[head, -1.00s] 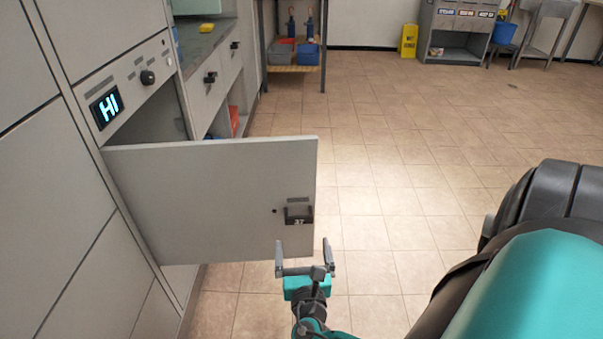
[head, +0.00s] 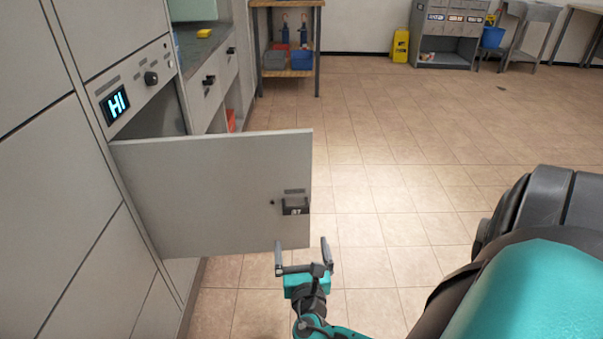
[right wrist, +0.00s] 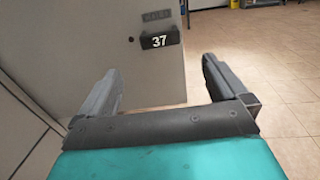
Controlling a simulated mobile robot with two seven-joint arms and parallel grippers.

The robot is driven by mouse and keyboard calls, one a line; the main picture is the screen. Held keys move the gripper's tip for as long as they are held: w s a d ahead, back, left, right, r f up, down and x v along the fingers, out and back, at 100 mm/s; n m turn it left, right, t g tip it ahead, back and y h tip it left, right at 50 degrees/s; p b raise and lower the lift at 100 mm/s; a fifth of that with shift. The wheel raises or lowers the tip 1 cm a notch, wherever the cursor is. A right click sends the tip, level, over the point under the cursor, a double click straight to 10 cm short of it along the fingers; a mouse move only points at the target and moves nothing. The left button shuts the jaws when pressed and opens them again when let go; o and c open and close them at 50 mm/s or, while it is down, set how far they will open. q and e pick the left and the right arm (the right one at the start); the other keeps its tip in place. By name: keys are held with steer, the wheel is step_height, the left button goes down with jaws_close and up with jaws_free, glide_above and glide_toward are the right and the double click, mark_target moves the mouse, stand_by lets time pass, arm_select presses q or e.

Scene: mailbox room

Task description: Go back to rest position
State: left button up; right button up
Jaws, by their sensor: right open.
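My right gripper (head: 302,250) is open and empty, just below and in front of the free edge of an open grey locker door (head: 210,195). A dark handle plate (head: 295,207) sits near the door's lower right; in the right wrist view the plate (right wrist: 160,38) reads 37. In that view the gripper's two fingers (right wrist: 160,85) stand wide apart with nothing between them, and the locker door (right wrist: 110,45) lies beyond them. My left gripper is out of view.
The grey locker wall (head: 70,190) runs along the left, with a lit HI display (head: 115,104). A workbench (head: 297,70) and a yellow floor sign (head: 400,46) stand at the back. The tiled floor (head: 400,150) is clear in the middle.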

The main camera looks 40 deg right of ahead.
stand_by(0.4)
steer(key=s+a+f+m+g+y, duration=0.25)
steer(key=a+m+y, duration=0.25)
steer(key=a+m, duration=0.3)
steer(key=s+a+f+m+g+y, duration=0.25)
steer(key=a+m+y, duration=0.35)
steer(key=m, duration=0.4)
steer(key=s+a+r+m+t+y, duration=0.2)
steer(key=a+r+m+y, duration=0.1)
steer(key=a+r+m, duration=0.3)
arm_select(q)
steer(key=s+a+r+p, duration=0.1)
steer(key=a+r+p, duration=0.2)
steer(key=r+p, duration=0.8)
steer(key=p, duration=0.5)
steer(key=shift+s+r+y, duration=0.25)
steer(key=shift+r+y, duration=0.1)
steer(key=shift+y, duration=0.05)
arm_select(e)
step_height(320, 180, up, 12)
steer(key=s+d+m, duration=0.1)
steer(key=shift+s+f+m+h, duration=0.15)
steer(key=shift+s+m+h, duration=0.15)
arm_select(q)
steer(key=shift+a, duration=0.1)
arm_select(e)
steer(key=shift+d, duration=0.1)
